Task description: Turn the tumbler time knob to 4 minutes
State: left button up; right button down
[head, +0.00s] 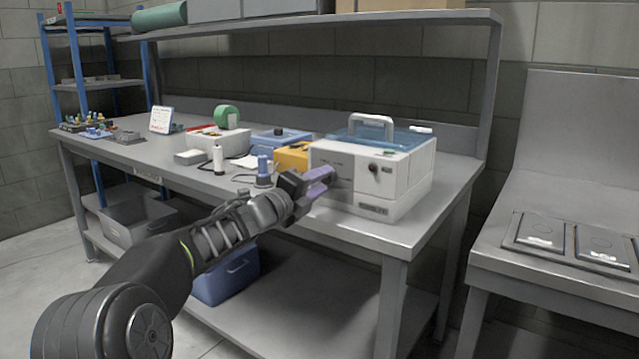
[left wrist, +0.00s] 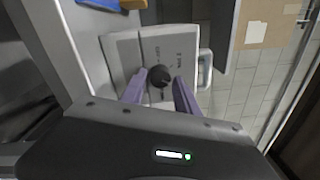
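The tumbler (head: 388,188) is a white box with a blue lid and a grey top handle, standing on the bench. A dark round knob (head: 374,168) shows on its front face. My left gripper (head: 325,178), with purple fingers, is at the left part of that face and hides some of it. In the left wrist view, a black knob (left wrist: 160,76) lies between the spread fingertips (left wrist: 160,84). A small gap shows on either side, and no firm hold is visible. I cannot tell whether it is the same knob or read its setting. My right gripper is not in view.
A yellow box (head: 291,157) and a blue box (head: 280,138) stand left of the tumbler. A dark blue capped bottle (head: 263,172) stands near my left gripper. A shelf (head: 330,24) runs above the bench. The bench front edge right of my arm is clear.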

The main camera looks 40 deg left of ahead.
pick_arm(q)
jog(key=shift+o, duration=1.3)
jog(key=s, duration=0.7)
jog(key=shift+s+f, duration=0.2)
jog(key=shift+s, duration=0.2)
